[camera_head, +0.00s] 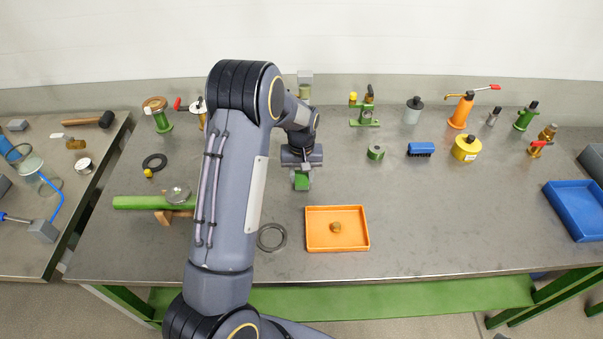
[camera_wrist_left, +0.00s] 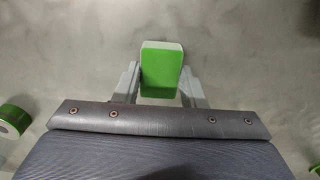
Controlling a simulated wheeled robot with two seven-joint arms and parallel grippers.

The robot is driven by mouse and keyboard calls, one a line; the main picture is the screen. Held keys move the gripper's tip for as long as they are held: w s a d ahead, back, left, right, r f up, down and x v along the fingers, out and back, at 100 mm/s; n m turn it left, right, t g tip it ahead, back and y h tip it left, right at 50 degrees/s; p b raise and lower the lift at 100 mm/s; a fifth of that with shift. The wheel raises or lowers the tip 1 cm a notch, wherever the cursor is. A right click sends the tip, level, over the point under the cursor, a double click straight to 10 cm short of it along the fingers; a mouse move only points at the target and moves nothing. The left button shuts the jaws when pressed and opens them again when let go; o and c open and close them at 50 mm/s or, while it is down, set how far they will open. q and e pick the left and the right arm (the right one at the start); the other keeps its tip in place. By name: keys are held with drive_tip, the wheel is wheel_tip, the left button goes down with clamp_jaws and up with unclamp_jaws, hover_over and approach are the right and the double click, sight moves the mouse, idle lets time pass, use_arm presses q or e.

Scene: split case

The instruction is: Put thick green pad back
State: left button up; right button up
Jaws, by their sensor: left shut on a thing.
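My left gripper (camera_head: 302,172) hangs over the middle of the metal bench (camera_head: 420,215). It is shut on the thick green pad (camera_head: 302,182). In the left wrist view the green pad (camera_wrist_left: 161,68) stands between the two grey fingers, with a pale edge at its top. Whether the pad touches the bench is hard to tell. My right gripper is not in view.
An orange tray (camera_head: 312,243) with a small brown piece lies in front. A dark ring (camera_head: 271,237) lies beside my arm. A long green bar (camera_head: 140,202) lies left.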

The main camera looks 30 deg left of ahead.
use_arm(q)
drive_tip(key=shift+f, duration=0.1)
drive_tip(key=shift+f, duration=0.2)
drive_tip(key=o, duration=0.9)
drive_tip(key=shift+r, duration=0.1)
